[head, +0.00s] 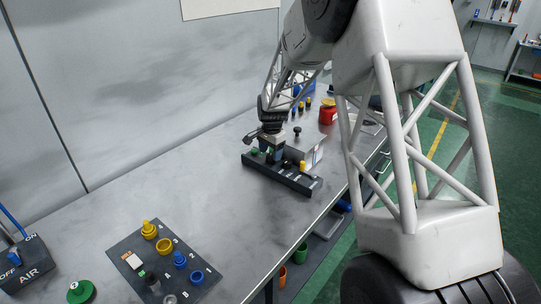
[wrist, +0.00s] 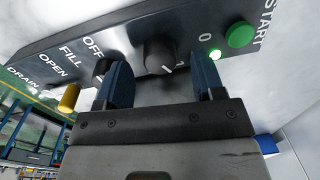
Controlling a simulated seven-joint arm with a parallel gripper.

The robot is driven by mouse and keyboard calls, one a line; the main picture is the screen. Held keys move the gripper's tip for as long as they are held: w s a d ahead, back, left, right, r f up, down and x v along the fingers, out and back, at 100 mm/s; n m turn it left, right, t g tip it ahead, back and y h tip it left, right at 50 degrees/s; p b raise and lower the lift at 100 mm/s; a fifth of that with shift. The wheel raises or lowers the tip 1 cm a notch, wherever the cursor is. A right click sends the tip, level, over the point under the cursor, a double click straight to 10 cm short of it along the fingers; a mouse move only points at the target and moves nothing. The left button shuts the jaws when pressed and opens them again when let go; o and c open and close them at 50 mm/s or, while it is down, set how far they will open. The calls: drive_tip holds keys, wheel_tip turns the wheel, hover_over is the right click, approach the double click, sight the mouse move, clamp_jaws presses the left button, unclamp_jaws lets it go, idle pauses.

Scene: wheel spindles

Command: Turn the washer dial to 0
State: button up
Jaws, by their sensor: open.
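The washer dial (wrist: 160,52) is a black knob on the dark control panel (wrist: 140,22) in the wrist view. A small pale mark shows on the dial's lower side, near the printed 1; the printed 0 is further right. My gripper (wrist: 160,72) is open, with one blue finger to the left of the dial and one to its right. I cannot tell whether either finger touches the dial. In the head view my gripper (head: 268,152) is down at the panel (head: 285,179) on the bench and hides the dial.
A black knob by OFF and a yellow knob (wrist: 69,98) are left. A dark board (head: 203,287) with yellow and blue parts lies nearer on the bench, with bare grey surface between.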

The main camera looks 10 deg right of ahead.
drive_tip(key=shift+f, duration=0.85)
drive_tip(key=c, duration=0.9)
drive_tip(key=shift+n, duration=1.5)
